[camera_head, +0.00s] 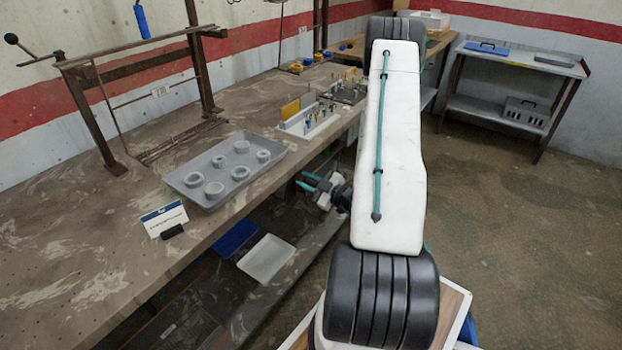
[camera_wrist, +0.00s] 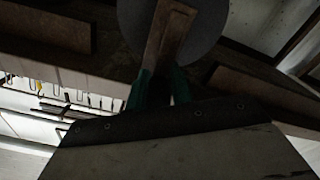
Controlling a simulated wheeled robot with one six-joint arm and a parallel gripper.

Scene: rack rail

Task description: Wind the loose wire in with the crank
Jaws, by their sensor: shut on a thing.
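In the wrist view my gripper (camera_wrist: 160,82) has its teal fingers on both sides of a brown bar, which looks like the crank (camera_wrist: 168,38), and is shut on it. The bar lies in front of a round grey disc (camera_wrist: 208,28). What exactly the fingertips touch is dark and partly hidden by my own wrist. In the head view my gripper (camera_head: 308,184) is low beside the workbench's front edge, and the crank cannot be made out there. I cannot make out the loose wire in either view.
The workbench (camera_head: 75,255) carries a grey tray (camera_head: 182,180) of several rings, a sign (camera_head: 165,218), a tool rack (camera_head: 310,122) and a rusty frame (camera_head: 100,115). Bins (camera_head: 266,258) sit on the shelf below. A side table (camera_head: 520,58) stands back right. The floor at right is clear.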

